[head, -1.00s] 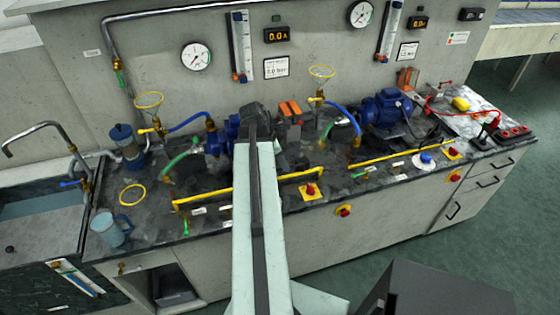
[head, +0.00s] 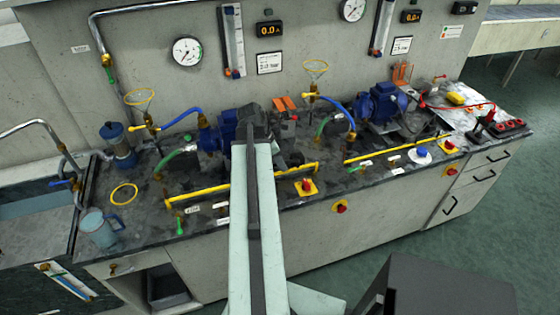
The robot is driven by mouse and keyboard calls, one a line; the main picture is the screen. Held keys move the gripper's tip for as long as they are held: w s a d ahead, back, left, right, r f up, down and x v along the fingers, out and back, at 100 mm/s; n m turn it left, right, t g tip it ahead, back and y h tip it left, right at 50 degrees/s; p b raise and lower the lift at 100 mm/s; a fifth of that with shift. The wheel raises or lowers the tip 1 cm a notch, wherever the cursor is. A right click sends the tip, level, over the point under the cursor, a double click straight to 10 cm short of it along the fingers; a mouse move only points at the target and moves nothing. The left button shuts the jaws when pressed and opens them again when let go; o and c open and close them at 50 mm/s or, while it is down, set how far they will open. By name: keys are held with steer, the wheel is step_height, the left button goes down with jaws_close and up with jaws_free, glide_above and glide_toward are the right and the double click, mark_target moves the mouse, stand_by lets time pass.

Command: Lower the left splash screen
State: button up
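The left splash screen shows as a yellow rail (head: 200,190) along the bench front, before the left pump (head: 222,130). Short yellow end pieces turn down at its ends; I cannot make out a clear panel, or whether it is raised or lowered. My arm crosses in front of the rail and hides its middle. My gripper (head: 252,122) is a dark shape at the arm's far end, beyond the rail in the picture and overlapping the left pump. Its fingers are not distinct, so I cannot tell whether it is open or touching anything.
A second yellow rail (head: 398,148) runs before the right pump (head: 382,103). A blue jug (head: 100,230), a yellow ring (head: 124,194) and a sink lie left. Red knobs on yellow plates (head: 306,187) sit at the bench front. Hoses and valves crowd the bench. The floor at right is clear.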

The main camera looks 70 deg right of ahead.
mark_target(280, 172)
jaws_close()
step_height(280, 172, down, 4)
steer(key=b, duration=0.4)
steer(key=shift+f, duration=0.2)
steer(key=shift+o, duration=0.4)
jaws_free()
steer(key=shift+r, duration=0.1)
steer(key=p+v, duration=0.6)
steer(key=v, duration=0.1)
